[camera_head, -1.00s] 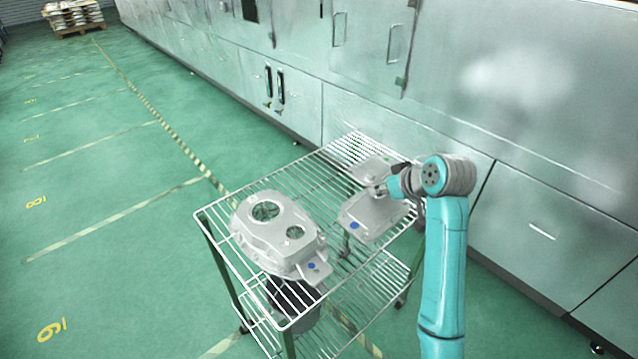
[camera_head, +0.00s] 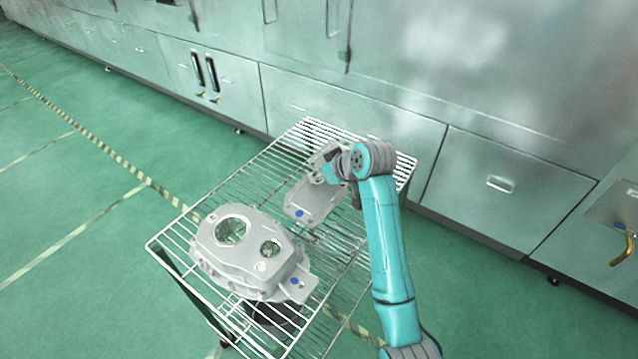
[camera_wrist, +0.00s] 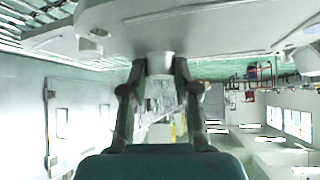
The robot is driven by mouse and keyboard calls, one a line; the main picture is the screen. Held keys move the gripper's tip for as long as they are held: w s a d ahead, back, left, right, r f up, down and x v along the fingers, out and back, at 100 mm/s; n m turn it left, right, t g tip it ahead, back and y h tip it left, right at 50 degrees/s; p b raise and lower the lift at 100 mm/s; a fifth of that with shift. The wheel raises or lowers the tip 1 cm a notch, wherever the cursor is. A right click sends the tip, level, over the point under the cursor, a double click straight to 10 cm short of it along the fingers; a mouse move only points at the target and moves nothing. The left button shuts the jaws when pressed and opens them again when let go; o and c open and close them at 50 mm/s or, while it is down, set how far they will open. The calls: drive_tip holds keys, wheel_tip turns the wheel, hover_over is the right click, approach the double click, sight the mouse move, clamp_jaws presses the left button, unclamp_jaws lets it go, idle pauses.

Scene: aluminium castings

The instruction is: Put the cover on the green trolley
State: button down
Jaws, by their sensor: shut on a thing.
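The cover (camera_head: 312,205) is a grey aluminium casting with a blue mark near its front corner. My gripper (camera_head: 333,168) is at the cover's far part and partly hides it. In the wrist view, my gripper's two fingers (camera_wrist: 160,68) are shut on a short round boss of the cover (camera_wrist: 225,30). The trolley has a wire top shelf (camera_head: 200,215) with a pale rim and green legs. The cover is over the far right part of this shelf; I cannot tell whether it touches the wires.
A larger grey casting (camera_head: 260,235) with two round holes and a blue mark lies on the shelf's near part. A dark round thing (camera_head: 272,315) shows below it. Metal cabinets (camera_head: 330,110) stand behind the trolley. Green floor (camera_head: 70,250) is clear on the left.

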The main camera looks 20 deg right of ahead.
sight(323, 183)
wheel_tip(323, 183, down, 4)
drive_tip(key=shift+r, duration=0.2)
drive_tip(key=c, duration=0.9)
unclamp_jaws()
drive_tip(key=shift+o, duration=0.2)
drive_tip(key=v, duration=1.2)
